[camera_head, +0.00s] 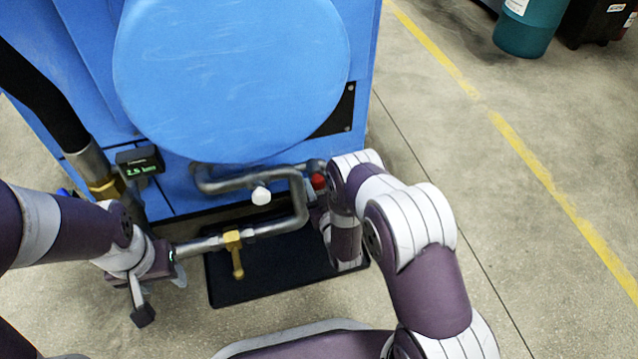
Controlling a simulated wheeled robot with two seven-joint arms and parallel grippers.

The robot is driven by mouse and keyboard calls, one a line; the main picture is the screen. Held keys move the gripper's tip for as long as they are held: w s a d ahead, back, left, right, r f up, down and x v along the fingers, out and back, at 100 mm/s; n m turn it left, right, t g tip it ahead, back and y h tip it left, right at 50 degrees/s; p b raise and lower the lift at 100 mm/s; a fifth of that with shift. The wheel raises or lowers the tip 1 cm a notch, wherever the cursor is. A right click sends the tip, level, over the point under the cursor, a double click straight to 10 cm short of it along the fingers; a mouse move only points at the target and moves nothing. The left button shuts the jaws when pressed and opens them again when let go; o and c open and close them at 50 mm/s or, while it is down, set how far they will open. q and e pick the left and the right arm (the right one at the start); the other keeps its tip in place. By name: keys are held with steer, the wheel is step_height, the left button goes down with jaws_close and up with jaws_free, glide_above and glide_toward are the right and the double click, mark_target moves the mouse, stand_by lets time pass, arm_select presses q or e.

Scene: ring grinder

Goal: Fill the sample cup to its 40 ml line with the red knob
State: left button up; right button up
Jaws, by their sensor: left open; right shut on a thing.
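The red knob (318,181) sits at the right end of the grey pipework on the blue machine's front. My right gripper (319,207) is at the knob and appears shut on it; my own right arm hides most of the fingers, so the exact grip is not clear. My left gripper (161,294) is open and empty at the lower left, beside the left end of the lower pipe. The sample cup and its 40 ml line cannot be seen in this view.
The blue machine (230,80) fills the back. A small display (140,163) reads about 2.5 bar. Open concrete floor lies right.

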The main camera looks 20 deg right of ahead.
steer(key=shift+m, duration=0.3)
steer(key=shift+r+m+p, duration=0.15)
steer(key=shift+m+p, duration=0.55)
steer(key=shift+m, duration=0.2)
steer(key=m+p, duration=0.1)
steer(key=m, duration=0.2)
steer(key=shift+m, duration=0.3)
steer(key=m+p, duration=0.1)
steer(key=m, duration=0.2)
steer(key=shift+d+m+p, duration=0.1)
steer(key=shift+m+p, duration=0.45)
steer(key=shift+m, duration=1.55)
steer(key=o, duration=1.1)
steer(key=shift+c, duration=0.2)
